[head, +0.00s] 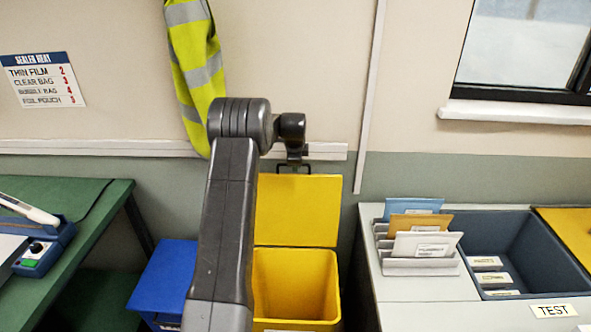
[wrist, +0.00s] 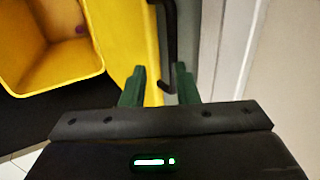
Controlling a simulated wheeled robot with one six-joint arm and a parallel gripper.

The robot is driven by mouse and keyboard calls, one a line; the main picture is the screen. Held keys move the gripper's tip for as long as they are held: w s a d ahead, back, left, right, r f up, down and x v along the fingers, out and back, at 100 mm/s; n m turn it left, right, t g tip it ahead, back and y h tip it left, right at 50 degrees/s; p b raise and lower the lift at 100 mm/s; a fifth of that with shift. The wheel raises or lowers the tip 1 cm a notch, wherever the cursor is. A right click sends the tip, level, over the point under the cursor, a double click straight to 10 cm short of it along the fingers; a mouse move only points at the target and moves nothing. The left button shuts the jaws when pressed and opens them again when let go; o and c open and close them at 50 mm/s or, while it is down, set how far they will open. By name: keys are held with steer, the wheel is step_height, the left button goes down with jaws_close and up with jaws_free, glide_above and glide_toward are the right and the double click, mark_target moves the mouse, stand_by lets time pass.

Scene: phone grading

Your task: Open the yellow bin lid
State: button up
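The yellow bin (head: 296,285) stands in the middle of the head view with its mouth uncovered. Its yellow lid (head: 297,210) stands upright at the back, near the wall. A black handle (head: 294,169) sits on the lid's top edge. My gripper (wrist: 158,82) is at this handle; in the head view my arm partly covers it. In the wrist view the green fingers are apart, with the lower end of the black handle (wrist: 169,45) between them, nearer the right finger. A gap shows beside the handle. The bin's inside (wrist: 45,45) shows at upper left.
A blue bin (head: 165,280) stands left of the yellow bin, partly behind my arm. A green table (head: 75,195) is at far left. A grey counter (head: 400,310) with envelopes and a dark tray (head: 520,240) is at right. A hi-vis vest (head: 190,60) hangs on the wall.

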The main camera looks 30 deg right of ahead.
steer(key=b+v, duration=0.2)
steer(key=v, duration=0.8)
steer(key=shift+w+d, duration=0.1)
steer(key=shift+w, duration=0.05)
steer(key=p+x, duration=0.2)
steer(key=x, duration=0.8)
